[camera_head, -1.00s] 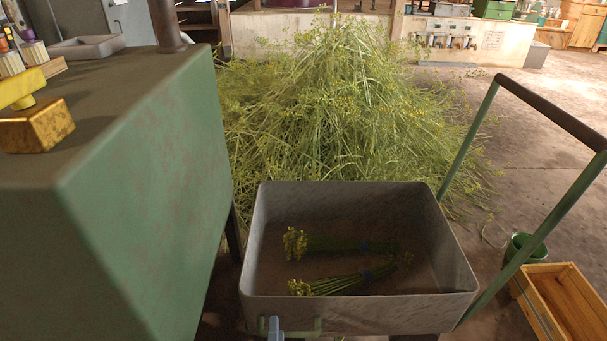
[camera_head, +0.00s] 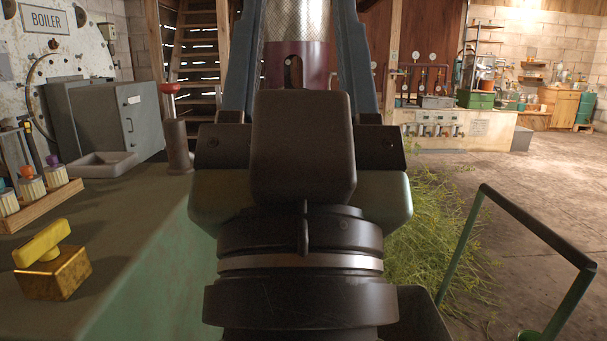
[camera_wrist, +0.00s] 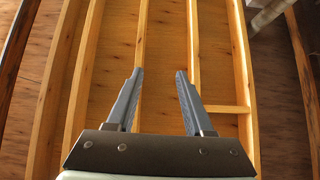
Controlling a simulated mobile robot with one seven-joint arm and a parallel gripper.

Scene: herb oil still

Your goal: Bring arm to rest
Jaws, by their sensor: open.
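My gripper (camera_head: 302,20) stands raised in the middle of the head view, with its dark wrist below and its two grey-blue fingers pointing up. In the wrist view the two fingers of my gripper (camera_wrist: 159,75) are apart, with nothing between them. Beyond them are only wooden boards and beams (camera_wrist: 165,45). My arm hides much of the middle of the head view.
A green bench (camera_head: 150,250) at left carries a gold block with a yellow handle (camera_head: 52,260), a rack of bottles (camera_head: 40,190) and a grey tray (camera_head: 100,164). At right are a herb heap (camera_head: 440,235), a green handle rail (camera_head: 530,235) and open floor (camera_head: 555,175).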

